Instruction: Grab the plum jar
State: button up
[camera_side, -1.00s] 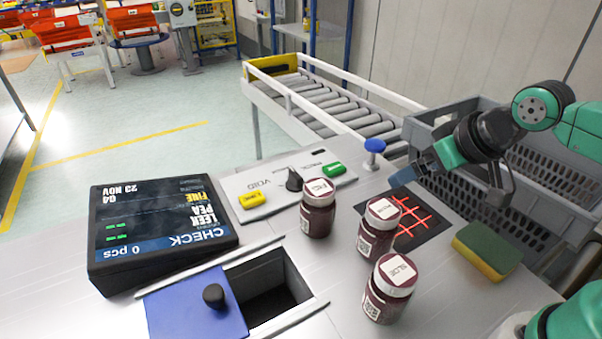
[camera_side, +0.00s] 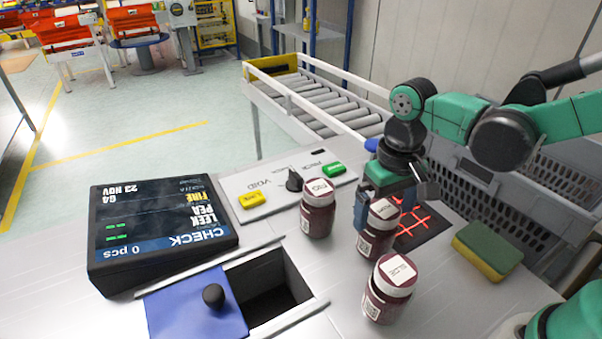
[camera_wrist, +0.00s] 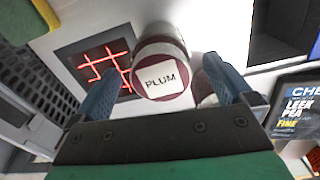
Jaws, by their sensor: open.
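The plum jar (camera_side: 375,238) is dark red with a white lid and stands upright on the bench, the middle one of three similar jars. Its lid reads PLUM in the wrist view (camera_wrist: 163,78). My gripper (camera_side: 384,203) is open with its blue fingers pointing down at this jar. In the wrist view the jar shows between the two fingers (camera_wrist: 160,75). Whether the fingers touch it cannot be told. The front jar (camera_side: 387,292) has a lid that seems to read SLOE. The left jar (camera_side: 318,210) has a lid too small to read surely.
A black pad with red lines (camera_side: 432,218) lies right of the plum jar. A yellow-green sponge (camera_side: 487,250) is farther right, near a grey crate (camera_side: 545,225). A square opening (camera_side: 268,294) with a blue lid (camera_side: 190,308) and a check display (camera_side: 160,232) are left.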

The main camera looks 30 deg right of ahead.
jog(key=shift+f, duration=1.7)
jog(key=shift+c, duration=0.2)
grip_shut()
